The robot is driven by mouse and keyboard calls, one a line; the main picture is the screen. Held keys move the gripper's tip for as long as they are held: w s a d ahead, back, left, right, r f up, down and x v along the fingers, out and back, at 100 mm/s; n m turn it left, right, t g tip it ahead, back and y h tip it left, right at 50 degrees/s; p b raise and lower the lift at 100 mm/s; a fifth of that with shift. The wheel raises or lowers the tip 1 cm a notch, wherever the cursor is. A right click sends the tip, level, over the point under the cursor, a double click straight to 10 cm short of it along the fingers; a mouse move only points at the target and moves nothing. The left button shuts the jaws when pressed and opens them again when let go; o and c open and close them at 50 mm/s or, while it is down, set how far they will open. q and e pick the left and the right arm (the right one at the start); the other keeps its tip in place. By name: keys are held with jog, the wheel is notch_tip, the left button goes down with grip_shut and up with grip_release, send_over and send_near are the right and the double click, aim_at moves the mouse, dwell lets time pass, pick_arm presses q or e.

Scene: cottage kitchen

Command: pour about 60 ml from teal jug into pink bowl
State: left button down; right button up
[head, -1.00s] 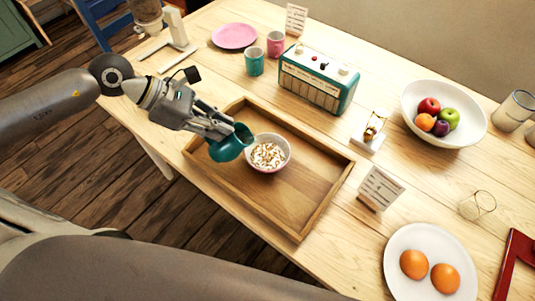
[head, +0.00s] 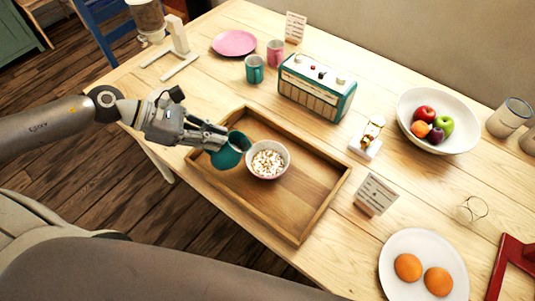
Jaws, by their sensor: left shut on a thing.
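My left gripper (head: 219,138) is shut on the teal jug (head: 230,152) and holds it over the left part of the wooden tray. The jug is tilted a little, with its opening toward the upper right, close beside the bowl's left rim. I cannot tell whether they touch. The pink bowl (head: 266,175) looks pale, with some pink low on its side. It stands upright in the tray (head: 311,220) and holds white and brown bits. No stream of liquid shows. My right gripper is not in view.
A teal radio (head: 316,87) stands behind the tray, with a teal mug (head: 254,69) and a pink mug (head: 275,53) to its left. A small card (head: 377,193) and a plate (head: 399,243) with two orange round things are right of the tray. The tray's right part is clear.

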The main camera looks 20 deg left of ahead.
pick_arm(q)
jog(key=shift+p, duration=0.35)
jog(key=shift+s+a+f+h+p, duration=0.2)
jog(key=shift+a+f+h+p, duration=0.15)
jog(key=shift+p, duration=0.15)
jog(key=shift+s+a+f+t+h+p, duration=0.15)
jog(key=shift+a+f+t+h+p, duration=0.05)
jog(key=shift+a+t+h+p, duration=0.25)
jog(key=shift+s+a+r, duration=0.1)
jog(key=shift+a, duration=0.2)
jog(key=a+h+b, duration=0.1)
jog(key=b, duration=0.1)
jog(key=s+a+f+t+h+b, duration=0.1)
jog(key=h+b, duration=0.1)
jog(key=b, duration=0.1)
jog(key=a+f+t+h+b, duration=0.1)
jog(key=a+b, duration=0.1)
jog(key=b, duration=0.1)
jog(key=shift+s+a+h, duration=0.1)
jog(key=shift+s+h, duration=0.3)
